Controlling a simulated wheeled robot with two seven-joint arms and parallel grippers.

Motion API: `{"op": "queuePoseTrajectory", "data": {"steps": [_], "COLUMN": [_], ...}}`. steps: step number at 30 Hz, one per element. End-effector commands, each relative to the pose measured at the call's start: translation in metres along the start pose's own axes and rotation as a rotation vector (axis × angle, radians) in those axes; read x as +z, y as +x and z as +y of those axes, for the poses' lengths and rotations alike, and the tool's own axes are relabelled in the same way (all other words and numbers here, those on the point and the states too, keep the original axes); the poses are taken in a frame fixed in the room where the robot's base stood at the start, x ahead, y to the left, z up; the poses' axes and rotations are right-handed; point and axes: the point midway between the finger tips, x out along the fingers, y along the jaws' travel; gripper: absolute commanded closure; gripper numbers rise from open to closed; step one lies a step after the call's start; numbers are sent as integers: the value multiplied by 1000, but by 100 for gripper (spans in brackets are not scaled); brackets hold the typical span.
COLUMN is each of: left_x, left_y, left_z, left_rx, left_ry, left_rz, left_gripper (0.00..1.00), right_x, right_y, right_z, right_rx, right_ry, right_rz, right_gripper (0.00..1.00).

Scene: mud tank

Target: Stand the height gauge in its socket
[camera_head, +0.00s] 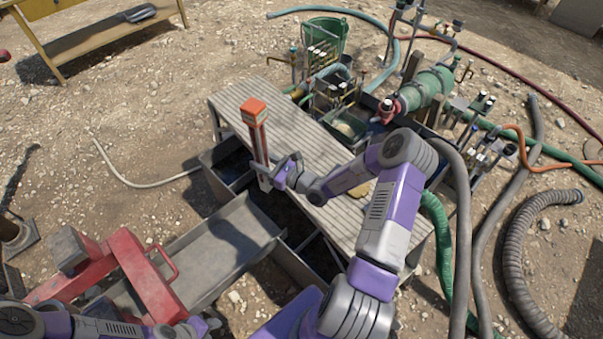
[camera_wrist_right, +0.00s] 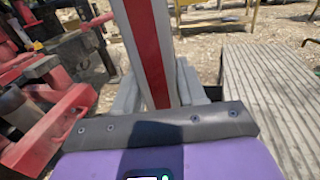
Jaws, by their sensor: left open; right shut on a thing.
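The height gauge (camera_head: 256,135) is a tall grey post with a red stripe and an orange-red block on top. It stands near upright, slightly tilted in the picture, in my right gripper (camera_head: 271,180), at the left edge of the slatted walkway. In the right wrist view the gauge (camera_wrist_right: 150,45) rises between the two grey fingers of my right gripper (camera_wrist_right: 158,95), which is shut on it. The gauge's lower end is hidden, and I cannot make out the socket. My left gripper (camera_head: 207,324) is low at the left, open and apart from the gauge.
The slatted metal walkway (camera_head: 315,150) spans the tank (camera_head: 213,183). A grey chute (camera_head: 225,240) and a red frame (camera_head: 150,280) lie at the lower left. Green pump (camera_head: 428,90), valves and hoses crowd the right. A yellow bench (camera_head: 100,35) stands far left on open gravel.

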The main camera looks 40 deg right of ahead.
Motion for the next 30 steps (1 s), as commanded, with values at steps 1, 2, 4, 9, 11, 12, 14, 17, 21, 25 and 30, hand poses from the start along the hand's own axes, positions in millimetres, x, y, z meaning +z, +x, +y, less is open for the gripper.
{"op": "queuePoseTrajectory", "data": {"steps": [1,2,4,9,11,12,14,17,21,25,30], "left_x": [0,0,0,0,0,0,0,0,0,0,0], "left_y": [0,0,0,0,0,0,0,0,0,2,10], "left_z": [0,0,0,0,0,0,0,0,0,0,-4], "left_rx": [0,0,0,0,0,0,0,0,0,0,0], "left_ry": [0,0,0,0,0,0,0,0,0,0,0], "left_rz": [0,0,0,0,0,0,0,0,0,0,0], "left_gripper": [57,57,57,57,57,57,57,57,57,57,57], "right_x": [2,2,4,10,12,13,14,14,14,8,-20], "right_y": [0,-1,-5,-15,-18,-20,-21,-22,-22,-22,-22], "right_z": [-32,-48,-84,-143,-155,-160,-165,-168,-167,-167,-167], "right_rx": [-44,-66,-114,-197,-215,-222,-230,-233,-233,-233,-235], "right_ry": [-8,-8,-7,-3,-2,-1,0,1,1,2,4], "right_rz": [-5,-3,-1,2,3,2,2,3,3,4,4], "right_gripper": [100,100,100,100,100,100,100,100,100,100,100]}}
